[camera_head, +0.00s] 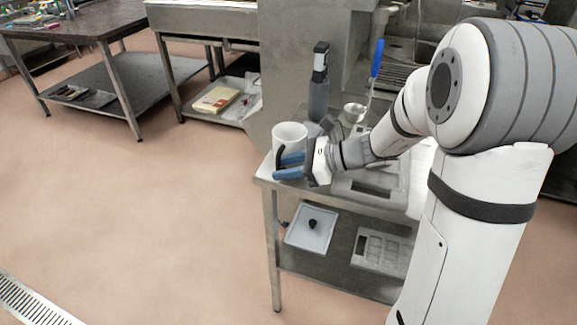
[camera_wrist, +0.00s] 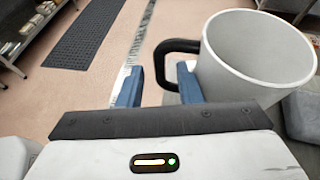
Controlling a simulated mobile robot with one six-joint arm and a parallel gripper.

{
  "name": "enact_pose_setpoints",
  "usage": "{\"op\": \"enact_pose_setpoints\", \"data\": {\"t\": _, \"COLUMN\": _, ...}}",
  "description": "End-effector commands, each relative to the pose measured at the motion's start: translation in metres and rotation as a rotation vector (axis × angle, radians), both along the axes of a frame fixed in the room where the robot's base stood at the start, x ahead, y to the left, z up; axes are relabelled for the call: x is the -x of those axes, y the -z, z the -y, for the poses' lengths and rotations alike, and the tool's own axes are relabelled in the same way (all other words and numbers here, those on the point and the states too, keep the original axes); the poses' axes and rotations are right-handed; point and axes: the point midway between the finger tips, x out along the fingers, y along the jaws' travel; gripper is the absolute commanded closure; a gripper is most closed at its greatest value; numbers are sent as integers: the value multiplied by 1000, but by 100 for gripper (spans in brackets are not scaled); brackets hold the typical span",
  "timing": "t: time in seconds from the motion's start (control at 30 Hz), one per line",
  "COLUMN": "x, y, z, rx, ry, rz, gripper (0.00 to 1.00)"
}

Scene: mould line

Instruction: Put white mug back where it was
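The white mug (camera_head: 290,136) stands upright near the left corner of the steel table (camera_head: 265,177). Its dark handle (camera_head: 280,155) faces my gripper. My gripper (camera_head: 288,167) is at the table's left edge, close beside the mug, with its blue fingers apart. In the wrist view the mug (camera_wrist: 258,52) is at the upper right, and its black handle (camera_wrist: 178,46) reaches left over the gap between the fingers. My gripper also shows there (camera_wrist: 158,86), open, with nothing clamped. I cannot tell whether the right finger touches the handle.
A grey bottle-like object (camera_head: 319,92) and a small metal cup (camera_head: 354,112) stand behind the mug. A grey tray (camera_head: 311,228) and a compartment tray (camera_head: 380,251) lie on the lower shelf. The floor (camera_head: 130,220) at left is clear.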

Motion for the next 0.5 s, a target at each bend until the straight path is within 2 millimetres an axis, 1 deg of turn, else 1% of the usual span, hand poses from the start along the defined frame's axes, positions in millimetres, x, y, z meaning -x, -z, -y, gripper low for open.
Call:
{"op": "enact_pose_setpoints", "data": {"t": 0.13, "x": 0, "y": -4, "z": 0, "rx": 0, "ry": 1, "rz": 1, "gripper": 68}}
{"op": "enact_pose_setpoints", "data": {"t": 0.23, "x": 1, "y": -7, "z": 10, "rx": 0, "ry": 4, "rz": 2, "gripper": 68}}
{"op": "enact_pose_setpoints", "data": {"t": 0.37, "x": 4, "y": -17, "z": 33, "rx": 0, "ry": 7, "rz": 3, "gripper": 68}}
{"op": "enact_pose_setpoints", "data": {"t": 0.5, "x": 9, "y": -29, "z": 62, "rx": 0, "ry": 7, "rz": 3, "gripper": 68}}
